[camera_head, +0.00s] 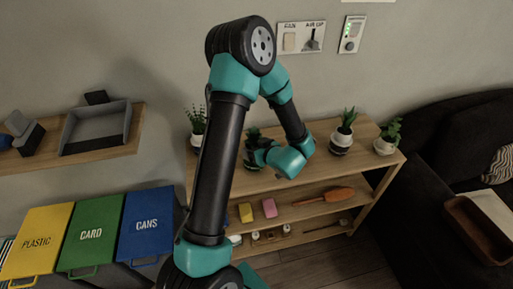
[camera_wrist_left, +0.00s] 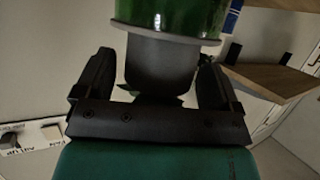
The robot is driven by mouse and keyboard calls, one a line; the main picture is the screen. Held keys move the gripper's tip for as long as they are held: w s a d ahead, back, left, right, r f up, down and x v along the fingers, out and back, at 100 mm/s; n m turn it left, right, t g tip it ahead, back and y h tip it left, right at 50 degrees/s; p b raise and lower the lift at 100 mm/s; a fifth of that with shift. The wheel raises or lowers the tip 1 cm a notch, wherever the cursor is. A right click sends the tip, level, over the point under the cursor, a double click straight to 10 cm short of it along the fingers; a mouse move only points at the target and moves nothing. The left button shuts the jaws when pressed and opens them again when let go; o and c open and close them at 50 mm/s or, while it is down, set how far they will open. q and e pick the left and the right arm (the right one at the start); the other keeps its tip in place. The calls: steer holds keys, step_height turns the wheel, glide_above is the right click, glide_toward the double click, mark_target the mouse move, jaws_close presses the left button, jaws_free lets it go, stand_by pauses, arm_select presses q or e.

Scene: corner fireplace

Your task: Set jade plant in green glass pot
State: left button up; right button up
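My left gripper (camera_head: 256,153) is at the top of the wooden shelf unit, beside a small green plant (camera_head: 253,134) whose pot is mostly hidden by the gripper. In the left wrist view, which is upside down, a dark grey pot (camera_wrist_left: 162,62) is between the fingers of my left gripper (camera_wrist_left: 157,62). A gap shows beside the left finger, so the gripper looks open around it. Dark leaf tips (camera_wrist_left: 150,98) show at its plant end. The green glass pot (camera_wrist_left: 168,14) is directly against its other end. Whether it sits inside cannot be told. My right gripper is out of view.
Other potted plants stand on the shelf unit's top: one at the left (camera_head: 197,122), one at the right (camera_head: 344,131) and one at the right end (camera_head: 388,138). A wall shelf (camera_head: 128,139) with a grey tray is at the left. Coloured bins (camera_head: 95,229) stand below it.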

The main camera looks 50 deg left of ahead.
arm_select(q)
steer(key=shift+o, duration=0.6)
steer(key=shift+d, duration=0.1)
steer(key=v, duration=1.7)
steer(key=shift+r, duration=0.15)
steer(key=shift+w+d, duration=0.1)
